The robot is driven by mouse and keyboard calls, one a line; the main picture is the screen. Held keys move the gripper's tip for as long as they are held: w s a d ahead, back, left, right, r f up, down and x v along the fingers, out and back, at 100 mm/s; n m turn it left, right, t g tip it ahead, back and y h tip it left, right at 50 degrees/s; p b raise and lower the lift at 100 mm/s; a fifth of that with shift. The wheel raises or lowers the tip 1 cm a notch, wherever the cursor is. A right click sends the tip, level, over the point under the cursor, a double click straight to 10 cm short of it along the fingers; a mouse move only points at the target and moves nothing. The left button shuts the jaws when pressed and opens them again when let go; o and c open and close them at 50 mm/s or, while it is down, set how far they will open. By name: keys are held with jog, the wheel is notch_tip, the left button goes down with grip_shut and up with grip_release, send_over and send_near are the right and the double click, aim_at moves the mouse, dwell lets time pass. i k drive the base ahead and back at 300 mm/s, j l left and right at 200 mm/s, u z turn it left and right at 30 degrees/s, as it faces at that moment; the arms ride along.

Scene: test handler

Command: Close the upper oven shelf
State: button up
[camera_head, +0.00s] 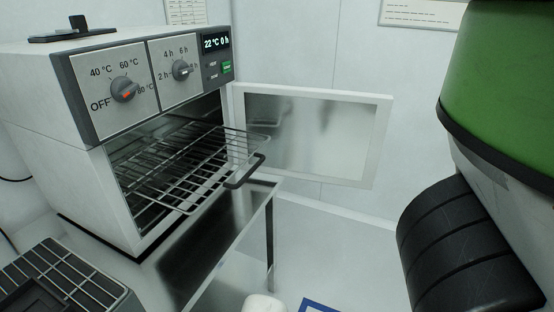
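The white oven (35,105) stands at the left with its front facing right. Its door (382,140), a white frame with a glassy pane, is swung wide open to the right. The upper oven shelf (190,168), a wire rack with a dark handle (246,172) at its front edge, is pulled well out of the oven opening. The shelf looks empty. Lower wire bars (150,215) show inside, below the upper shelf. My gripper is not in view, and nothing is seen touching the shelf handle.
The oven stands on a shiny metal-topped table (208,250). A dark grid-topped rack (70,280) is at the lower left. A white rounded object (263,304) and a blue-edged item (318,306) show at the bottom edge. The space right of the shelf handle is open.

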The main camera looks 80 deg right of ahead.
aim_at(233, 186)
jog(key=i+z, duration=0.2)
jog(key=z, duration=0.3)
jog(key=i+j+z, duration=0.15)
jog(key=z, duration=0.35)
jog(key=i+j+z, duration=0.1)
jog(key=j+z, duration=0.15)
jog(key=z, duration=0.25)
jog(key=i+j, duration=0.1)
jog(key=j, duration=0.1)
